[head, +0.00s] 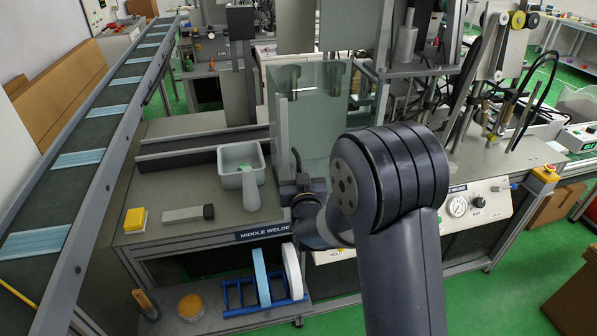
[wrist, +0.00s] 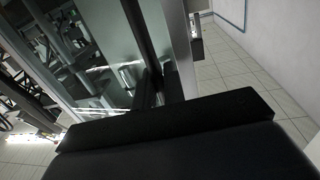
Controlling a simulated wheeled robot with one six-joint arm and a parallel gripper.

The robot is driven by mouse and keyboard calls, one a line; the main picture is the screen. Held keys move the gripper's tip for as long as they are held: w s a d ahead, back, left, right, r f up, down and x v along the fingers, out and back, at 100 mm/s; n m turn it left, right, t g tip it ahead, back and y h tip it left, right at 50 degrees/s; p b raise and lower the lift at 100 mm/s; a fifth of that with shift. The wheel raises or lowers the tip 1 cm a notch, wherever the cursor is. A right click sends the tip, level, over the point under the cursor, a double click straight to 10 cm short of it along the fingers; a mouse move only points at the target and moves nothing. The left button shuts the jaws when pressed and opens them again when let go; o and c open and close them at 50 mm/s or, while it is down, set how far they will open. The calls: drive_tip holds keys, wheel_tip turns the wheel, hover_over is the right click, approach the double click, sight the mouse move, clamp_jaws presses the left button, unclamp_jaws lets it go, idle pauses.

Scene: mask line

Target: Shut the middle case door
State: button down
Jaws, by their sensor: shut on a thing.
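The middle case door (head: 318,115) is a clear greenish glass panel at the middle welder, with a grey upright bar (head: 283,128) at its left side. In the wrist view, the glass (wrist: 95,45) fills the upper left, beside dark and grey uprights. My gripper (head: 294,186) is at the lower left of the glass, by the foot of the grey bar, and is shut on the door. Its fingertips are mostly hidden. In the wrist view, a black part of my gripper (wrist: 170,125) covers the bottom. I cannot tell how far the door stands open.
A blue rack (head: 262,300) stands below. A conveyor with blue masks (head: 80,158) runs along the left.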

idle(0.4)
drive_tip(key=shift+w+a+f+b, duration=0.1)
drive_tip(key=shift+w+a+b, duration=0.15)
drive_tip(key=shift+w+b, duration=0.3)
drive_tip(key=shift+w+a+f+b, duration=0.1)
drive_tip(key=shift+w+a+b, duration=0.15)
drive_tip(key=shift+w+b, duration=0.3)
drive_tip(key=shift+r, duration=0.3)
drive_tip(key=c, duration=1.7)
unclamp_jaws()
drive_tip(key=shift+w+a+f, duration=0.1)
drive_tip(key=shift+w+a, duration=0.05)
drive_tip(key=shift+w, duration=0.1)
drive_tip(key=shift+o, duration=0.3)
drive_tip(key=shift+s, duration=0.1)
drive_tip(key=s+d+b, duration=0.2)
drive_tip(key=s+b, duration=0.1)
drive_tip(key=s, duration=0.7)
drive_tip(key=shift+s, duration=0.35)
